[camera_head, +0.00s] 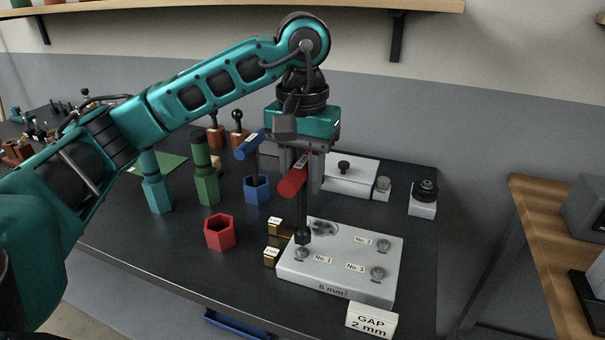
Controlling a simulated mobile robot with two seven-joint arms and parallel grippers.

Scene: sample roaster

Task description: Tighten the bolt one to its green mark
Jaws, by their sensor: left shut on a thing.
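My left gripper (302,165) is shut on the red-handled T-shaped tool (292,182). The tool's dark shaft hangs upright, with its socket end at the bolt marked No. 1 (302,253) on the pale metal block (335,265). The bolt's head shows just below the socket end in the picture; I cannot tell whether they touch. A small green mark shows by this bolt. Bolt No. 2 (384,245) and bolt No. 3 (378,273) are at the block's right side. My right gripper is not in view.
An empty red hexagonal holder (220,233) stands left of the block. A blue-handled tool (250,146) stands in a blue holder (257,190); green and teal holders are further left. Small brass blocks (271,257) and a "GAP 2 mm" sign (371,320) flank the block.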

